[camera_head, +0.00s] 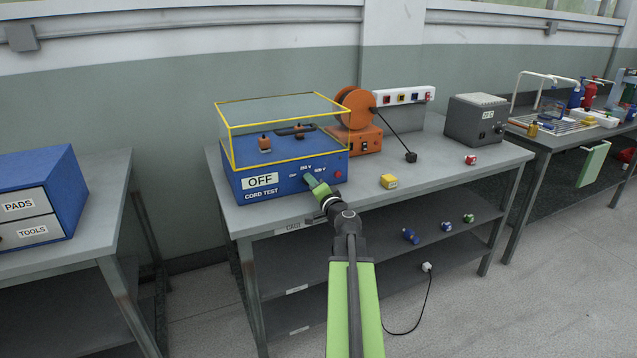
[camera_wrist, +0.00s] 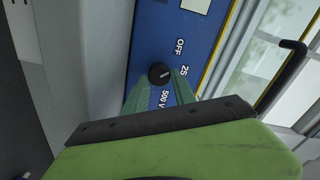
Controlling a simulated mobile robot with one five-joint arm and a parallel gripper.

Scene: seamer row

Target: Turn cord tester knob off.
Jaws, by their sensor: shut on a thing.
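The cord tester (camera_head: 290,180) is a blue box with a clear, yellow-edged cover on the table. Its front has a white plate reading OFF, the words CORD TEST, and a red button (camera_head: 337,192). The knob (camera_wrist: 160,73) is small, round and black, with OFF, a partly hidden 25-something label and 500 V around it in the wrist view. A pale mark on it seems to point right, roughly toward the 25 label. My gripper (camera_head: 317,187) is at the tester's front, and its green fingers (camera_wrist: 160,88) are shut on the knob. In the head view they hide the knob.
An orange reel (camera_head: 357,108) stands behind the tester, its black plug (camera_head: 410,157) on the table. The lower shelf (camera_head: 330,261) holds several small plugs.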

